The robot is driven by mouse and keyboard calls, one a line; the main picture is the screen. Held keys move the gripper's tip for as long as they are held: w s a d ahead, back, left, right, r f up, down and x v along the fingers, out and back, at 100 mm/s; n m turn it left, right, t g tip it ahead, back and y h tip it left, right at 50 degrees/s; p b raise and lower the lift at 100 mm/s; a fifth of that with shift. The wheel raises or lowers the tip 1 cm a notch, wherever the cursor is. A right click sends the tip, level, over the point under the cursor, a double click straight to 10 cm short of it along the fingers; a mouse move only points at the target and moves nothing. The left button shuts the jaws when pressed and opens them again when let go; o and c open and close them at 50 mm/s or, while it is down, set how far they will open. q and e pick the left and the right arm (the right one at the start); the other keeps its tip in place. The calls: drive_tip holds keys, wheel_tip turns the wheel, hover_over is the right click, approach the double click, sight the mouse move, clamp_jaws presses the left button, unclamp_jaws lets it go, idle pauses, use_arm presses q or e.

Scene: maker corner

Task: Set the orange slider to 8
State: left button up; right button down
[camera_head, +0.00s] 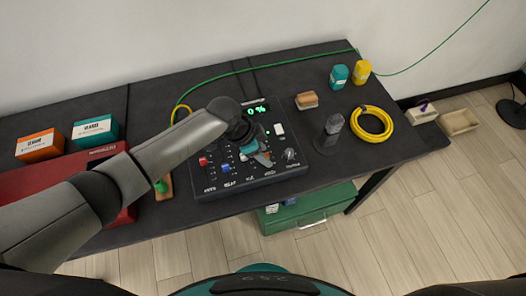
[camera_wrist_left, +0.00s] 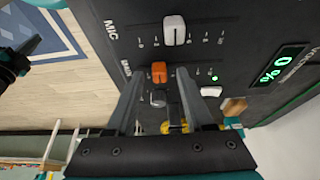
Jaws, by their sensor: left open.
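The black control panel (camera_head: 215,187) lies on the dark table, with a red slider cap (camera_head: 203,161) and a blue one (camera_head: 226,168) at its left. Its display (camera_head: 257,111) glows green and reads 0 %, also in the left wrist view (camera_wrist_left: 279,67). My left gripper (camera_head: 259,157) is over the panel and hides the orange slider in the head view. In the left wrist view the orange slider (camera_wrist_left: 158,72) shows between the open fingertips (camera_wrist_left: 160,80), with no clear contact.
A white switch (camera_head: 280,129) and a round knob (camera_head: 290,155) are on the panel. A dark stand (camera_head: 328,141), a yellow cable coil (camera_head: 371,124) and a wooden block (camera_head: 307,100) lie to the right. A red case (camera_head: 122,214) is at the left.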

use_arm(q)
drive_tip(key=shift+c, duration=0.4)
clamp_jaws()
idle(0.9)
